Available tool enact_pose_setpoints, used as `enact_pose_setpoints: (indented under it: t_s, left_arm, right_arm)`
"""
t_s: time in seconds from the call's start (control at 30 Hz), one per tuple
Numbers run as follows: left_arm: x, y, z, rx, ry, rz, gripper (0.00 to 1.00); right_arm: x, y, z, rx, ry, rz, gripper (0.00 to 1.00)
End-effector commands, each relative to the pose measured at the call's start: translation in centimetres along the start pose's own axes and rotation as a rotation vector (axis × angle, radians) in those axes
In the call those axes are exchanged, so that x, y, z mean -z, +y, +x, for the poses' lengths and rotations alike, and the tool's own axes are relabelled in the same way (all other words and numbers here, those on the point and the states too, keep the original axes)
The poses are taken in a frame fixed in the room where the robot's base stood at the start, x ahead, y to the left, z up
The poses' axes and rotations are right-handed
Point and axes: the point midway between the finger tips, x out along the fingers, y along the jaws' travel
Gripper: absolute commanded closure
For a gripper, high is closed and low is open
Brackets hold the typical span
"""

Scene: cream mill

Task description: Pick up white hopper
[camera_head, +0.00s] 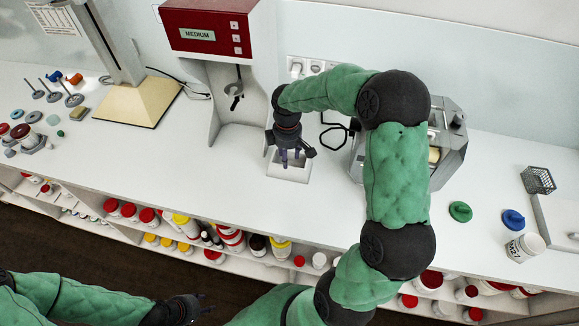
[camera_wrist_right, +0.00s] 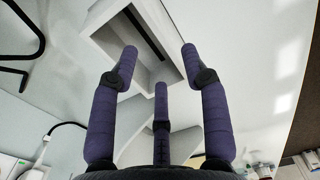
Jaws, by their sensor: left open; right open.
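The white hopper (camera_head: 290,174), a small open-topped box, stands on the white counter in front of the red-topped machine. My right gripper (camera_head: 293,156) points down over the hopper and partly hides it. In the right wrist view the hopper's open mouth (camera_wrist_right: 108,38) lies just beyond my fingers. My right gripper (camera_wrist_right: 160,66) is open there, its fingers spread and nothing held. I cannot tell whether a finger touches the rim. My left gripper (camera_head: 192,307) is low in the head view, open and away from the counter.
The red-and-grey machine (camera_head: 212,32) stands behind the hopper. A grey device (camera_head: 449,150) is to the right, partly behind my right arm. A stand with a beige base (camera_head: 138,103) is to the left. A shelf below holds several jars (camera_head: 190,224).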

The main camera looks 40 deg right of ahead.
Motion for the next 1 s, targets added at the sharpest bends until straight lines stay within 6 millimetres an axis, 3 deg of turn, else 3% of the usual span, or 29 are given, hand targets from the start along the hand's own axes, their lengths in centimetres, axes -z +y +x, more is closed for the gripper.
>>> enact_pose_setpoints:
  t_s: [0.17,0.5,0.73,0.9,1.0]
  left_arm:
    - [0.0,-0.1,0.2,0.000,0.000,0.000,0.58]
    - [0.0,-0.4,1.1,0.000,0.000,0.000,0.58]
    - [0.0,-0.4,1.0,0.000,0.000,0.000,0.58]
    - [0.0,-0.4,1.0,0.000,0.000,0.000,0.58]
    - [0.0,-0.4,1.0,0.000,0.000,0.000,0.58]
  right_arm:
    - [0.0,-0.2,1.0,0.000,0.000,0.001,0.54]
    - [-0.1,-0.7,5.2,0.001,0.000,0.001,0.54]
    - [-0.1,-0.6,5.3,-0.001,0.001,0.001,0.54]
    - [-0.1,-0.6,5.2,-0.001,0.001,0.001,1.00]
    - [-0.1,-0.6,5.2,-0.001,0.001,0.001,1.00]
